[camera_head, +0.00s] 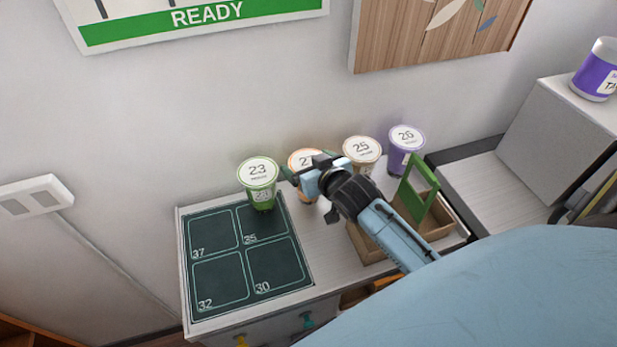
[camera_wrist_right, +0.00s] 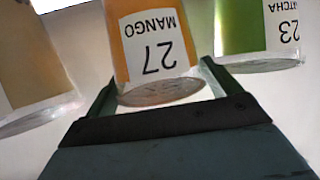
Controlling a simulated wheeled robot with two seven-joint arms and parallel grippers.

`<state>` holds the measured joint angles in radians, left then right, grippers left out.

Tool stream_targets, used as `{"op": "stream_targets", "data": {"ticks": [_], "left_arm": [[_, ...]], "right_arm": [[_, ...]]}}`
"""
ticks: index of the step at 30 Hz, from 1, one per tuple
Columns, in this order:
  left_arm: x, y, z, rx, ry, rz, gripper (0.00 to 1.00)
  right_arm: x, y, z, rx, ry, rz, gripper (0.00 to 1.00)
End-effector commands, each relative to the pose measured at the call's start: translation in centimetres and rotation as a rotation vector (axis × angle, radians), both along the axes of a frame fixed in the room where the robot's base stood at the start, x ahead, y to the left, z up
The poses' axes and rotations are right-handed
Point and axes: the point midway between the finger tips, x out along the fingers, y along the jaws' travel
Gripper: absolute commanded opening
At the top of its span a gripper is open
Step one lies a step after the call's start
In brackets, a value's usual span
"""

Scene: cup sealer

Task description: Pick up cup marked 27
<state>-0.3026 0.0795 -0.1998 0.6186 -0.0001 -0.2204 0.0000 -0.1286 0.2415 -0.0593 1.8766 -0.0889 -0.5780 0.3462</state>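The cup marked 27 (camera_head: 304,188) stands at the back of the counter, between the cups marked 23 and 25. My right gripper covers part of it in the head view. In the right wrist view it is an orange cup (camera_wrist_right: 150,35) with an upside-down white label reading MANGO 27. My right gripper (camera_head: 309,168) has its fingers spread, one on each side of this cup; the fingers also show in the right wrist view (camera_wrist_right: 158,92). I cannot tell whether either finger touches it. My left gripper is not in view.
A green cup marked 23 (camera_head: 260,184) stands close on the left. Cups marked 25 (camera_head: 362,150) and 26 (camera_head: 406,144) stand to the right. A dark mat with numbered squares (camera_head: 247,254) lies at front left. A carrier with a green handle (camera_head: 417,190) stands at right.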

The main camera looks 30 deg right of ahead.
Motion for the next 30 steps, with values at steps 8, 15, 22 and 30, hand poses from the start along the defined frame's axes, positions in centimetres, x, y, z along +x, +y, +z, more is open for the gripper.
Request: {"op": "stream_targets", "data": {"ticks": [8, 15, 22, 30], "left_arm": [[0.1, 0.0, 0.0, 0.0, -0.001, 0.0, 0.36], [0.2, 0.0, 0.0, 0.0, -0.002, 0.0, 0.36], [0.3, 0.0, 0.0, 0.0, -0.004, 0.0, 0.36], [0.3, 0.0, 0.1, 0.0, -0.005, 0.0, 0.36]], "right_arm": [[0.0, 0.0, 0.0, 0.0, 0.0, 0.0, 0.53], [0.0, 0.0, 0.2, 0.0, -0.004, 0.001, 0.26], [0.1, 0.0, 0.5, 0.0, -0.006, 0.001, 0.26], [0.1, 0.0, 4.8, 0.0, -0.011, 0.001, 0.26]]}}
